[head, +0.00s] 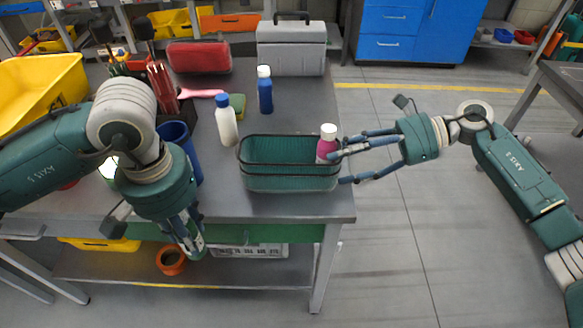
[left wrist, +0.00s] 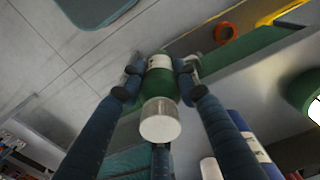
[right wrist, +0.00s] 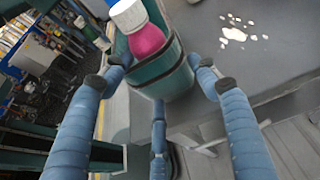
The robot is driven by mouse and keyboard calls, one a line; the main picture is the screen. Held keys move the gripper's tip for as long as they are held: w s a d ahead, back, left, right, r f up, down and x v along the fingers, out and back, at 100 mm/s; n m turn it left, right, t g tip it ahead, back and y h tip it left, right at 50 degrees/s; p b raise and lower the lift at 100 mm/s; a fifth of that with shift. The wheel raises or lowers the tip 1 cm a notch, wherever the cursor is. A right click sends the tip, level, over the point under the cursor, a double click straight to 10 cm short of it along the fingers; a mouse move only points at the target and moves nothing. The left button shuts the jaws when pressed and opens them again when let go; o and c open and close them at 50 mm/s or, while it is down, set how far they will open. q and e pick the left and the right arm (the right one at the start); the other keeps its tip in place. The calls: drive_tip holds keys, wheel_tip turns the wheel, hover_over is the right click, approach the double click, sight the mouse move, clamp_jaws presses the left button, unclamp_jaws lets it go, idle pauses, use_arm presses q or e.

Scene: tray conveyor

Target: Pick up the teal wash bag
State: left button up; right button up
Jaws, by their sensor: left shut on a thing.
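The teal wash bag (head: 262,183) is an open, dark-rimmed holder near the table's right front edge. A pink bottle with a white cap (head: 325,149) stands inside its right end; the bag also shows in the right wrist view (right wrist: 168,82). My right gripper (head: 338,167) is open at the bag's right end, its fingers spread with the bag end ahead of them. My left gripper (head: 194,246) points down at the table's front edge. It is shut on a green bottle with a pale cap (left wrist: 160,85), mostly hidden in the head view.
A white bottle (head: 227,126) and a blue bottle (head: 265,95) stand behind the bag. A blue cup (head: 178,137), a red case (head: 199,57) and a grey toolbox (head: 292,55) are also on the table.

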drive_tip(key=shift+f, duration=0.1)
drive_tip(key=shift+c, duration=0.2)
